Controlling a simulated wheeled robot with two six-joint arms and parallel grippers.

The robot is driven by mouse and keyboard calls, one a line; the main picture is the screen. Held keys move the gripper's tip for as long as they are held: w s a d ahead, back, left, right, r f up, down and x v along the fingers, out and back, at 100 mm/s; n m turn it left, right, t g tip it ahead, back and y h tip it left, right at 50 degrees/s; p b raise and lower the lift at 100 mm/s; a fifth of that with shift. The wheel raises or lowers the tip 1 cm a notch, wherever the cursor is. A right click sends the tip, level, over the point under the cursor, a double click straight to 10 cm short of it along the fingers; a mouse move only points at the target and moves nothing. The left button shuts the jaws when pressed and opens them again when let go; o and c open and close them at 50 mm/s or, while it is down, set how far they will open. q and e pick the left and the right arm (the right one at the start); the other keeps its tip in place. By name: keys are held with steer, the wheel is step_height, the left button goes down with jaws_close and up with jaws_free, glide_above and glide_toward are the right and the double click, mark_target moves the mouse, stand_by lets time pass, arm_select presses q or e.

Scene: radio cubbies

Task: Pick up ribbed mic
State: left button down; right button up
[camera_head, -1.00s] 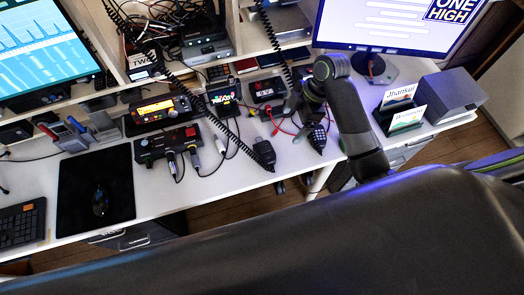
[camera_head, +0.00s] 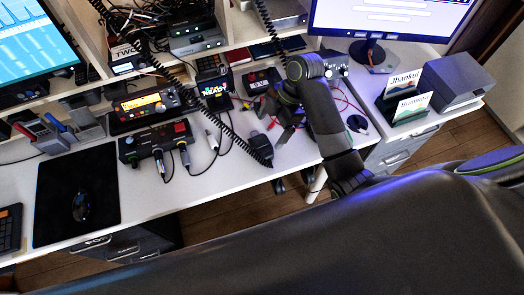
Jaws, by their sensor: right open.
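A black hand mic (camera_head: 260,149) on a coiled cord lies near the front edge of the white desk; its ribs are too small to make out. A second dark mic, with a lined face, showed to its right earlier. My right arm now covers that spot, so I cannot make that mic out. My right gripper (camera_head: 282,124) is open, low over the desk to the right of and a little behind the black hand mic. It looks empty, though the fingers are dark and partly hidden. My left gripper is not in view.
A red-buttoned box (camera_head: 155,143) with plugged cables and an orange-screen radio (camera_head: 150,104) stand to the left. Red cables (camera_head: 340,95) and a small round dark item (camera_head: 357,123) lie right of my arm. A card holder (camera_head: 405,106) stands at the right.

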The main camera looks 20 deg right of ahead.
mark_target(263, 145)
steer(key=shift+b+x, duration=0.5)
steer(key=shift+x, duration=0.6)
steer(key=shift+s+a+f+b, duration=0.1)
steer(key=shift+f+b, duration=0.45)
steer(key=shift+f, duration=0.05)
steer(key=shift+x, duration=1.95)
steer(key=shift+s, duration=0.1)
steer(key=c, duration=0.8)
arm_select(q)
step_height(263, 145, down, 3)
arm_select(e)
step_height(263, 145, up, 2)
steer(key=shift+r, duration=0.2)
step_height(263, 145, up, 6)
steer(key=p, duration=0.5)
steer(key=shift+r, duration=0.15)
arm_select(q)
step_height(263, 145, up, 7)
steer(key=p, duration=0.1)
steer(key=shift+p, duration=0.4)
arm_select(e)
steer(key=shift+r, duration=0.7)
